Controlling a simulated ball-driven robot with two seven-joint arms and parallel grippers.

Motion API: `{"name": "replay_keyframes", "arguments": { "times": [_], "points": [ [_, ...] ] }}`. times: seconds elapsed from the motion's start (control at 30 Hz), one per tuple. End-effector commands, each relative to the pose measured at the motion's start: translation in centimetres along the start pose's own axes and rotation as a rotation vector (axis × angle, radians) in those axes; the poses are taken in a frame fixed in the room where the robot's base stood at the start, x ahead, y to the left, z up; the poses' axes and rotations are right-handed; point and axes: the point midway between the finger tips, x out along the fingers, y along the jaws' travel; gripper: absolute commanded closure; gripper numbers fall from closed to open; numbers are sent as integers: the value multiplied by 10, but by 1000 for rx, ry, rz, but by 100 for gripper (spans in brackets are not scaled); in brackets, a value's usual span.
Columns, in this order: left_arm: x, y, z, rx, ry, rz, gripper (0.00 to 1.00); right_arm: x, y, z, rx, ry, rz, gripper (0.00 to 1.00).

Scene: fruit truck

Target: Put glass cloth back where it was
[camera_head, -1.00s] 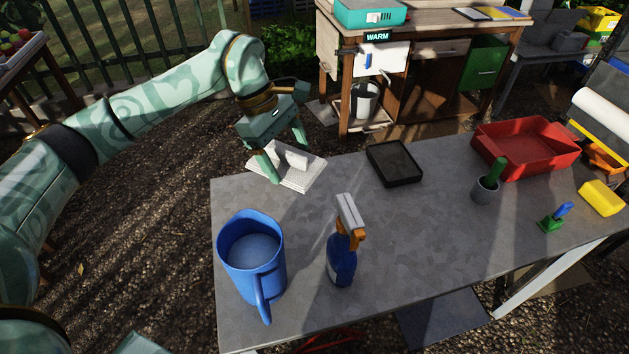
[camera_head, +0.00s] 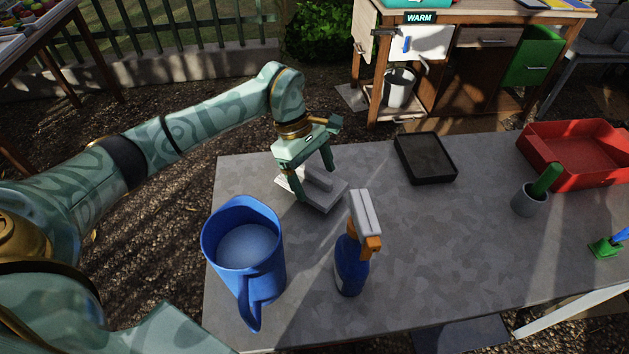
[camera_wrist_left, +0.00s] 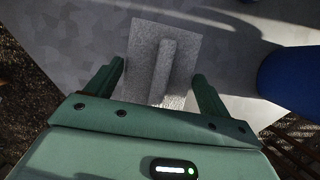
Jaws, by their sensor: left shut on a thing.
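The glass cloth (camera_head: 322,199) is a pale grey flat square with a raised ridge along its middle. It is at the back left part of the grey table (camera_head: 440,240); I cannot tell whether it touches the top. My left gripper (camera_head: 303,182) is over it, pointing down, with its fingers on both sides of the ridge and shut on the cloth. In the left wrist view the cloth (camera_wrist_left: 150,45) shows between and beyond the fingers of the left gripper (camera_wrist_left: 159,70). My right gripper is not in view.
A blue jug (camera_head: 245,260) and a spray bottle (camera_head: 351,262) stand close in front of the cloth. A black tray (camera_head: 425,158) lies to its right. Further right are a grey cup (camera_head: 526,202) with a green item and a red tray (camera_head: 580,155). The table's middle is clear.

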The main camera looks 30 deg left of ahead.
Motion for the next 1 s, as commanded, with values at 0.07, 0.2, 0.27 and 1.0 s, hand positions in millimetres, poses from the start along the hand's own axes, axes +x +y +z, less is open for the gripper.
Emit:
{"name": "replay_keyframes", "arguments": {
  "times": [0.07,0.2,0.27,1.0],
  "points": [
    [17,-1,-6,-2,-2,-6,37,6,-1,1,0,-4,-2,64],
    [22,0,-9,-1,0,-1,37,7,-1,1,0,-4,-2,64],
    [21,0,-8,-1,1,-1,37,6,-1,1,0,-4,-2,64],
    [-16,1,-8,0,5,6,0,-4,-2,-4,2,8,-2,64]
  ]
}}
